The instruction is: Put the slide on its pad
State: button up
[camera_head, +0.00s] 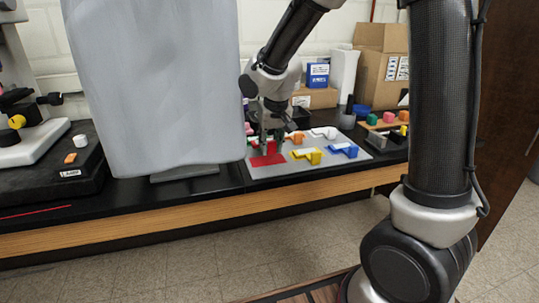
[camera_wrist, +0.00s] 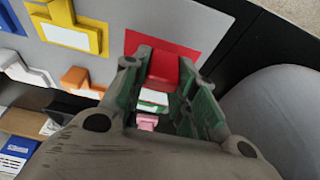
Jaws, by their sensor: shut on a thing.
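The slide seems to be the red block (camera_wrist: 163,70) between my fingers in the wrist view. My gripper (camera_wrist: 166,85) is shut on it, with a green-edged finger on each side. The red pad (camera_wrist: 198,38) lies flat on the grey board, around and under the block in that view. In the head view my gripper (camera_head: 265,146) points down just over the red pad (camera_head: 268,160). I cannot tell whether the block touches the pad. A small white and green patch (camera_wrist: 152,98) and a pink piece (camera_wrist: 147,122) show between the fingers.
The grey board (camera_head: 290,168) also holds yellow (camera_head: 308,155), blue (camera_head: 344,150), white (camera_head: 325,132) and orange (camera_head: 295,138) pieces, right of and behind the gripper. Cardboard boxes (camera_head: 380,75) stand behind.

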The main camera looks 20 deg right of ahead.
aim_at(270, 154)
jog(key=shift+f, duration=2.05)
jog(key=shift+f, duration=0.1)
jog(key=o, duration=1)
jog(key=shift+c, duration=0.2)
jog(key=v, duration=1.2)
jog(key=s+d+r, duration=0.2)
jog(key=s+d, duration=0.5)
jog(key=s, duration=0.4)
jog(key=s+d+r, duration=0.2)
jog(key=s+d, duration=0.6)
jog(key=s, duration=0.3)
jog(key=shift+s+r, duration=0.25)
jog(key=shift+s, duration=0.1)
